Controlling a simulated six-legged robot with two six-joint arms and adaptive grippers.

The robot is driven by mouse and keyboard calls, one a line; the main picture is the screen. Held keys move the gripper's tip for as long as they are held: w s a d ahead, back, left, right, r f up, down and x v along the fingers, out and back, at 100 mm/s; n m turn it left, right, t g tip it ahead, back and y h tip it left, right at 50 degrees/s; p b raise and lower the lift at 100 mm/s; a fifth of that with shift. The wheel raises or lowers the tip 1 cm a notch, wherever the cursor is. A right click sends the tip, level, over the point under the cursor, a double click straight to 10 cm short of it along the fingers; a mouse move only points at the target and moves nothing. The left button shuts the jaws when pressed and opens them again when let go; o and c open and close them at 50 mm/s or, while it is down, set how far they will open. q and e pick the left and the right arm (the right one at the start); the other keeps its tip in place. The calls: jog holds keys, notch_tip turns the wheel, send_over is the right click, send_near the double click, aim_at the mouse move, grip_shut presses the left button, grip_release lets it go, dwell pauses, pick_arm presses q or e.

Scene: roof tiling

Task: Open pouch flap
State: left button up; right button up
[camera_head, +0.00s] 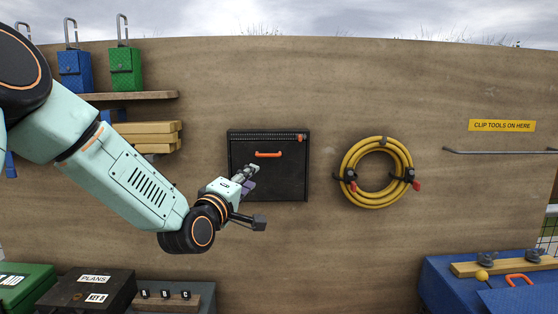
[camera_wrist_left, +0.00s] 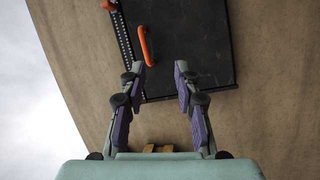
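The black pouch (camera_head: 285,180) is mounted flat on the brown wall, with an orange handle (camera_head: 268,154) on its front. A zip-like strip (camera_head: 265,137) runs along its top edge, with a small orange tab (camera_head: 301,138) at the right end. My left gripper (camera_head: 250,176) is in front of the pouch's lower left part, below the handle. In the left wrist view its purple-padded fingers (camera_wrist_left: 159,70) are apart with nothing between them; the handle (camera_wrist_left: 145,45) lies just beyond the fingertips. My right gripper is out of view.
A yellow hose coil (camera_head: 376,139) hangs right of the pouch. A shelf (camera_head: 130,96) with blue and green pouches is at upper left. Boxes, including a dark one marked PLANS (camera_head: 92,293), stand below. A metal rail (camera_head: 500,152) and a blue bench (camera_head: 435,268) are at right.

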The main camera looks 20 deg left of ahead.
aim_at(268, 156)
pick_arm(q)
jog(key=w+r, duration=0.1)
jog(key=w, duration=0.1)
jog(key=w+n, duration=0.1)
jog(key=w, duration=0.2)
jog(key=w+r+n+p, duration=0.1)
jog(key=w, duration=0.2)
jog(key=shift+d+r+t, duration=0.35)
jog(key=shift+d+t, duration=0.05)
jog(key=shift+w+a, duration=0.2)
jog(key=shift+s+a+r, duration=0.1)
jog(key=shift+a, duration=0.1)
jog(key=shift+s+r, duration=0.25)
jog(key=shift+s, duration=0.05)
jog(key=shift+w+d, duration=0.1)
jog(key=shift+d, duration=0.15)
jog(key=shift+w+d+f, duration=0.15)
jog(key=shift+w+f, duration=0.05)
jog(key=shift+w, duration=0.2)
jog(key=shift+c, duration=1.2)
jog(key=shift+a, duration=0.3)
jog(key=c, duration=0.3)
jog(key=shift+s+r, duration=0.15)
jog(key=shift+s, duration=0.2)
grip_shut()
jog(key=shift+w, duration=0.25)
jog(key=shift+s, duration=0.1)
